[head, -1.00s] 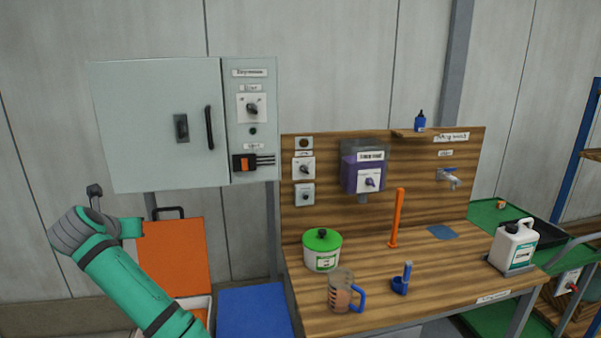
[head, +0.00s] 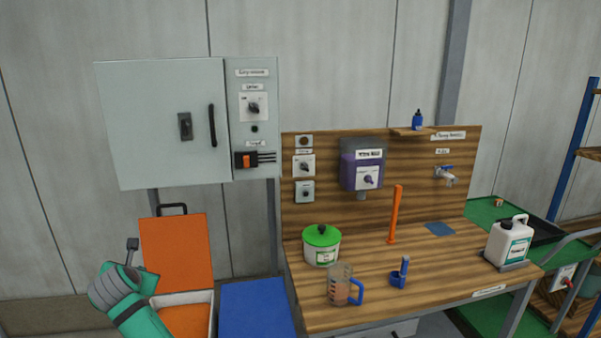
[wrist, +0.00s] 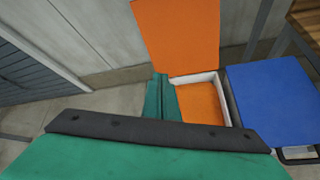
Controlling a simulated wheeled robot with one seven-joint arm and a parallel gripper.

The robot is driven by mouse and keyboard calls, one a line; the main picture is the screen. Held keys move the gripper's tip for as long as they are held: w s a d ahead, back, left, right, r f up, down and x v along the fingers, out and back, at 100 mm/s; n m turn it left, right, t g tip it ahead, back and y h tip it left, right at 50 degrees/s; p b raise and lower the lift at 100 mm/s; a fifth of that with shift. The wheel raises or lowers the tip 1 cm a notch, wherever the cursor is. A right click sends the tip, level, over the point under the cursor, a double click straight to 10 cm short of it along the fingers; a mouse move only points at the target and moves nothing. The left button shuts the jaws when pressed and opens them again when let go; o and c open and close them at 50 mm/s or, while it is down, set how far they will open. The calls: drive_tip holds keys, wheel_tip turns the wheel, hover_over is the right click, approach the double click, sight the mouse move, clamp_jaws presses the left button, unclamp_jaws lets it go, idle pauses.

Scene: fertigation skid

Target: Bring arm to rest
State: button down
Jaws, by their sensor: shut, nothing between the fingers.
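My arm shows at the lower left of the head view, green with a grey wrist. My gripper (head: 150,281) is partly hidden by the wrist there, in front of the open orange-lidded box (head: 176,252). In the wrist view my gripper (wrist: 160,88) shows as narrow green fingers close together, shut and empty. The box's raised orange lid (wrist: 180,35) and its white rim (wrist: 222,88) lie beyond and beside the fingers. The gripper appears apart from the box, though the gap is hard to judge.
A blue-lidded box (head: 254,308) stands right of the orange one. A grey cabinet (head: 160,120) hangs above. The wooden bench (head: 440,270) at right holds a green-lidded tub (head: 321,246), a measuring jug (head: 340,285) and a white canister (head: 507,241). Floor left of the box looks clear.

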drive_tip(key=s+d+f+m+y, duration=0.1)
drive_tip(key=s+d+f+m, duration=0.35)
drive_tip(key=f, duration=0.45)
drive_tip(key=s+d+f+m, duration=0.4)
drive_tip(key=s+f+m, duration=0.15)
drive_tip(key=f, duration=0.25)
drive_tip(key=s+d+f+m+y, duration=0.1)
drive_tip(key=s+d+f+m, duration=0.4)
drive_tip(key=f, duration=0.4)
drive_tip(key=s+d+f+m+t+h, duration=0.1)
drive_tip(key=s+d+f+m, duration=0.25)
drive_tip(key=s+d, duration=0.3)
drive_tip(key=s+d+f+m+t+h, duration=0.1)
drive_tip(key=s+d+f+m+t, duration=0.1)
drive_tip(key=s+d+m, duration=0.4)
drive_tip(key=s+d+r+m+h, duration=0.1)
drive_tip(key=s+d+r+m, duration=0.2)
drive_tip(key=s+d, duration=0.3)
drive_tip(key=s+d+r+m+t+h, duration=0.1)
drive_tip(key=s+d+r+m, duration=0.3)
drive_tip(key=s, duration=0.8)
drive_tip(key=s+d+r+m+h, duration=0.2)
drive_tip(key=s+d+r+m, duration=0.1)
drive_tip(key=s+d, duration=0.5)
drive_tip(key=shift+s+d+r+t+h, duration=0.3)
drive_tip(key=shift+s+d+h, duration=0.1)
drive_tip(key=shift+s, duration=0.5)
